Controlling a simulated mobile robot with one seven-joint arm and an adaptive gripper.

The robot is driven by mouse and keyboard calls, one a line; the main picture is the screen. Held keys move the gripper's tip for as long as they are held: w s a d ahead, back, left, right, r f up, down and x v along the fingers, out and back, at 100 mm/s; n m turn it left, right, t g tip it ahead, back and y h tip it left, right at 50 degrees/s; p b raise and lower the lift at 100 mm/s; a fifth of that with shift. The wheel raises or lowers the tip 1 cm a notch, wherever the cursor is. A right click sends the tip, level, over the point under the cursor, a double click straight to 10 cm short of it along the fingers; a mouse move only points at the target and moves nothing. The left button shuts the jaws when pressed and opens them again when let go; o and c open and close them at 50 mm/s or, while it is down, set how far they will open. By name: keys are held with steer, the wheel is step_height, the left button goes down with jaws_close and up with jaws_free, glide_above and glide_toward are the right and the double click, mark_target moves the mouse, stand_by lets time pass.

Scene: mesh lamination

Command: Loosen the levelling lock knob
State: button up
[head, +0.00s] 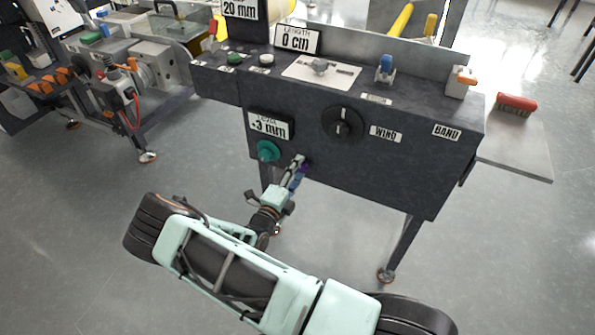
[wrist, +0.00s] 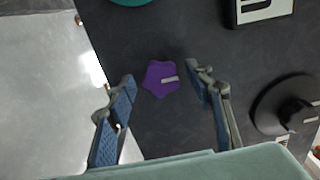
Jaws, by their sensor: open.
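In the head view only a bit of the purple knob (head: 306,166) shows beside my gripper (head: 297,170). My gripper also shows in the wrist view (wrist: 163,85), with blue pads on both fingers and nothing held. I cannot tell the exact depth between the fingertips and the panel.
A teal knob (head: 267,151) is close on the left, below a display reading -3 mm (head: 268,126). A black dial (head: 343,123) is to the right. Labels WIND (head: 385,134) and BAND (head: 446,132) are farther right. Grey floor is open below the panel.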

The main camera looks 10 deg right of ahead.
steer(key=v, duration=1.2)
